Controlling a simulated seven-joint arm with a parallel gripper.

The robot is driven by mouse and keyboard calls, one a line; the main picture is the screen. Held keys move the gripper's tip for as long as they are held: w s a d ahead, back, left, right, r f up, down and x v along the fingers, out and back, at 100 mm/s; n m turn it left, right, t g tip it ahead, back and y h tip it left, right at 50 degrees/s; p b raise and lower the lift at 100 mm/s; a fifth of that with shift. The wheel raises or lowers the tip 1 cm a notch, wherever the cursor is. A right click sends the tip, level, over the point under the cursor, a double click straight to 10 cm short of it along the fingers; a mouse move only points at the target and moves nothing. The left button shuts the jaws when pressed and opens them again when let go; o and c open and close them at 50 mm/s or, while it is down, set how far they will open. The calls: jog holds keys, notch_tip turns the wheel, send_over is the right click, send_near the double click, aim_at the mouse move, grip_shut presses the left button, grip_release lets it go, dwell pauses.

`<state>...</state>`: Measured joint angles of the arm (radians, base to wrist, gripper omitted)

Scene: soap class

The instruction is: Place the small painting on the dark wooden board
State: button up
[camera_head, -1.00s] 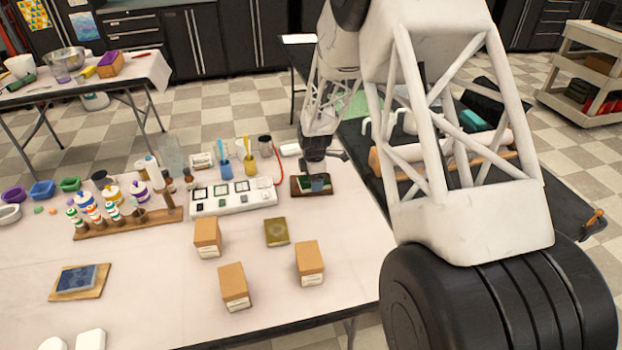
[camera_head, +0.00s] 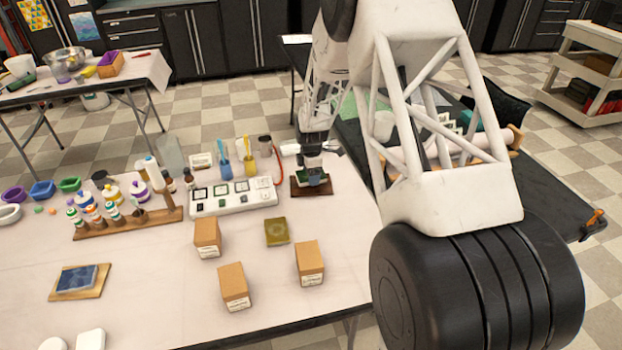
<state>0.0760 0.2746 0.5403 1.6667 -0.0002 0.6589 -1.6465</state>
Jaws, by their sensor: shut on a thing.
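The dark wooden board (camera_head: 298,191) lies flat on the pale table, right of the white multi-pad tray. My gripper (camera_head: 314,166) is above the board, pointing down, shut on a small dark blue-green piece that I take to be the small painting (camera_head: 314,181). The gripper partly hides the painting and the board. I cannot tell whether the painting touches the board or hangs just above it.
The white multi-pad tray (camera_head: 235,197) is close on the left, with cups of brushes (camera_head: 249,163) behind it. Several cardboard boxes (camera_head: 311,263) and an olive square (camera_head: 277,232) stand in front. A blue panel (camera_head: 76,278) lies on a light board at left.

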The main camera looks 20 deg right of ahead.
jog(key=shift+f, duration=1.2)
jog(key=shift+f, duration=0.1)
jog(key=o, duration=0.9)
notch_tip(320, 180, up, 12)
